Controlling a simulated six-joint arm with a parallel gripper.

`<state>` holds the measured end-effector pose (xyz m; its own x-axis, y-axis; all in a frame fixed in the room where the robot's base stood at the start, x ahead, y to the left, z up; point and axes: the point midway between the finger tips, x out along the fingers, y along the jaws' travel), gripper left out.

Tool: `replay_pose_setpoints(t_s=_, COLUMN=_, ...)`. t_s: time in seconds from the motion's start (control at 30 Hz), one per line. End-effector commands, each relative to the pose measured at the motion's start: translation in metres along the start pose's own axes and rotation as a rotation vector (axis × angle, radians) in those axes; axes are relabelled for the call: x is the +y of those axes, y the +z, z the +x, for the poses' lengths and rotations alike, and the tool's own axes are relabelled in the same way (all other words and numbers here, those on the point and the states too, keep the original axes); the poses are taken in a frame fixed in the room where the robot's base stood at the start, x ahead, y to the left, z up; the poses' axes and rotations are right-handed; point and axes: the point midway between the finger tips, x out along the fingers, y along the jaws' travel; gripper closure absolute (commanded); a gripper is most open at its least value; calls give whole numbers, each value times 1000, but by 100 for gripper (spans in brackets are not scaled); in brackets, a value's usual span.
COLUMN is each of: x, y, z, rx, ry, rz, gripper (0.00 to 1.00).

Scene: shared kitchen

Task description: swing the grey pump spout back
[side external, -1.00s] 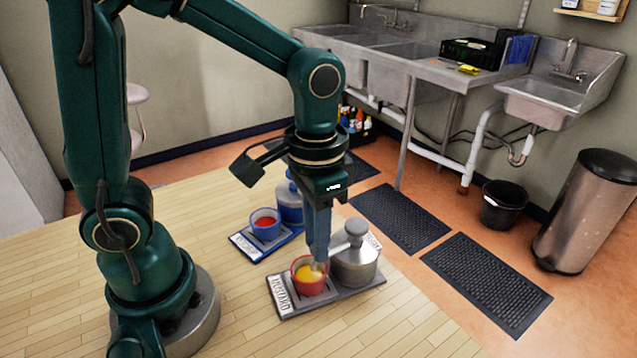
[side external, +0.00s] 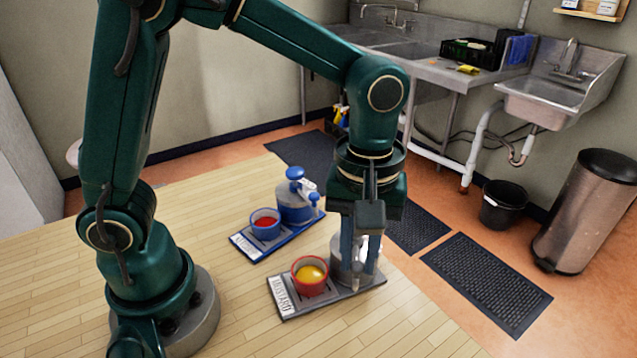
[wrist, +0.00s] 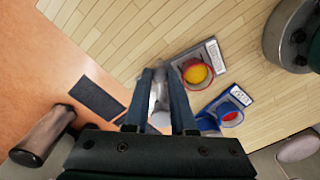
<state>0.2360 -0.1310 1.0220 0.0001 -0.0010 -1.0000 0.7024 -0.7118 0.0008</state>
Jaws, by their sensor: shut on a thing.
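The grey pump (side external: 337,266) stands on a grey tray (side external: 301,310) labelled mustard, largely hidden behind my gripper. My gripper (side external: 358,266) points down over it and is shut on the grey pump spout, which shows as pale metal between the fingers in the wrist view (wrist: 159,93). The held spout is beside the red cup (side external: 310,287), not over it. The cup holds yellow sauce (side external: 310,273) and stands at the tray's left part. The exact direction of the spout is hard to see behind the fingers.
A blue pump (side external: 295,207) and a blue cup (side external: 265,229) with red sauce stand on a blue tray (side external: 283,240) just behind. The wooden table is clear in front. Dark mats (side external: 487,283), a bin (side external: 588,215) and sinks lie beyond the table.

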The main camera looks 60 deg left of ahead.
Motion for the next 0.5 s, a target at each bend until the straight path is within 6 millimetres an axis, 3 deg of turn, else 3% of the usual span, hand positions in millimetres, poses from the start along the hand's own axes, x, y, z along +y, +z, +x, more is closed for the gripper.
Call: replay_pose_setpoints(t_s=0.5, x=14, y=-5, z=0, rx=3, ry=-1, rz=-205, gripper=100)
